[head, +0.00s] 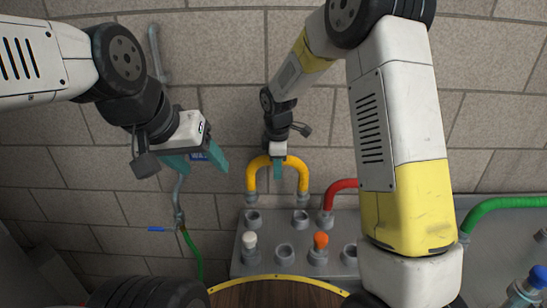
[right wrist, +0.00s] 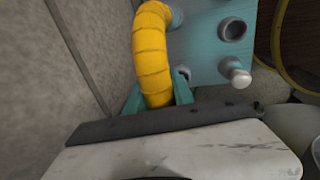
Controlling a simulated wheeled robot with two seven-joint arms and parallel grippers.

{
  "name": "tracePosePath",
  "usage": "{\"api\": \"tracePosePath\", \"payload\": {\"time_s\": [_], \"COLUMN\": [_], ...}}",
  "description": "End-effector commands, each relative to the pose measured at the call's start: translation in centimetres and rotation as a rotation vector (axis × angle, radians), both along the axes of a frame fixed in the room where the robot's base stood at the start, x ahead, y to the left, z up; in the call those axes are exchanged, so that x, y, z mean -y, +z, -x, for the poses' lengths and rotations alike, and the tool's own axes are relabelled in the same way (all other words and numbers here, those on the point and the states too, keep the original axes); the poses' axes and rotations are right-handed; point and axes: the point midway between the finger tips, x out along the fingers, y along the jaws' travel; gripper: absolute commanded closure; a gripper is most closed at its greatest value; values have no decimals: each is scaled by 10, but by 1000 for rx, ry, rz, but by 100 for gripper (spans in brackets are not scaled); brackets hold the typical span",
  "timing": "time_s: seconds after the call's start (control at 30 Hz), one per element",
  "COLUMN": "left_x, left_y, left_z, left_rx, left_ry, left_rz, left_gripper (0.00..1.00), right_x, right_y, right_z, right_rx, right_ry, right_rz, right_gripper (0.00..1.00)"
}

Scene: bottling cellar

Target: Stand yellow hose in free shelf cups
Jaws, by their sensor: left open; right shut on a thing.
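The yellow hose (head: 291,162) is bent in an arch against the stone wall, with a grey fitting on each end pointing down. My right gripper (head: 278,172) is shut on the top of the arch; the right wrist view shows its teal fingers (right wrist: 158,98) around the hose (right wrist: 150,50). The hose ends show just above two empty cups, the left one (head: 252,218) and the right one (head: 300,218), on the grey shelf (head: 268,232). I cannot tell how large the gap is. My left gripper (head: 197,162) is open and empty in front of the wall, left of the hose.
A red hose (head: 341,185) stands in a cup close right of the yellow one. A white plug (head: 249,239) and an orange plug (head: 320,242) stand in front-row cups. A green hose (head: 500,204) is further right. A round wooden top (head: 275,292) is in front.

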Motion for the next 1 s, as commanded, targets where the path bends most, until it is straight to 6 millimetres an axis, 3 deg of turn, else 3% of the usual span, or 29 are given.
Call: {"api": "tracePosePath", "payload": {"time_s": [1.0], "left_x": [0], "left_y": [0], "left_z": [0], "left_rx": [0], "left_ry": [0], "left_rz": [0], "left_gripper": [38], "right_x": [0], "right_y": [-63], "right_z": [0], "right_rx": [1], "right_ry": [-1], "right_rz": [0], "right_gripper": [100]}}
